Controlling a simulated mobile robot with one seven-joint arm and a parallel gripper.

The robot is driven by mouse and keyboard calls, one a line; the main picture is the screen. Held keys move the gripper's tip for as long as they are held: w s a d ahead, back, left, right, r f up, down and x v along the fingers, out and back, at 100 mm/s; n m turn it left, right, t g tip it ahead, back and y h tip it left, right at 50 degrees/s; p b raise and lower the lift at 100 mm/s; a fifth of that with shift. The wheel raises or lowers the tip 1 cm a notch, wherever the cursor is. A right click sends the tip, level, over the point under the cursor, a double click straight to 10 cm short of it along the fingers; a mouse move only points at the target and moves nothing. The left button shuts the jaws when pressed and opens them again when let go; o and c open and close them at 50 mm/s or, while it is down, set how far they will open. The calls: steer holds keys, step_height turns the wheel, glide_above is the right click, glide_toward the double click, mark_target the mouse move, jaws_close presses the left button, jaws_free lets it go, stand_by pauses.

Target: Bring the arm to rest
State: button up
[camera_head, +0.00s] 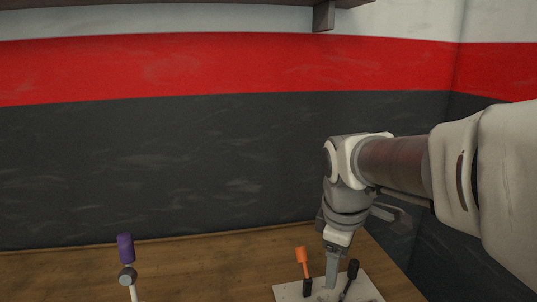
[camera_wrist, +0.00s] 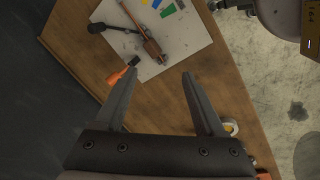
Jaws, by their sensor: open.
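My arm reaches in from the right in the head view. My gripper (camera_head: 333,270) hangs downward above the right part of the wooden table (camera_head: 200,267), close to a white sheet (camera_head: 367,290). In the wrist view my gripper (camera_wrist: 158,82) shows two dark fingers spread apart with nothing between them. The wooden table (camera_wrist: 85,50) lies below the fingers, and the white sheet (camera_wrist: 190,50) lies beyond the fingertips.
An orange-handled tool (camera_head: 302,262) and a black-handled tool (camera_head: 352,268) are at the sheet. A purple-topped item (camera_head: 125,247) stands at the left. A roll (camera_wrist: 230,127) lies near the table edge. A shelf (camera_head: 200,3) runs along the wall above.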

steer(key=s+m+t+y, duration=0.1)
steer(key=s+m+t, duration=0.2)
steer(key=s+m, duration=0.9)
steer(key=shift+s+d+r, duration=0.25)
steer(key=shift+s+r, duration=0.1)
steer(key=shift+c, duration=0.2)
steer(key=c, duration=0.3)
steer(key=shift+d, duration=0.15)
steer(key=shift+d, duration=0.1)
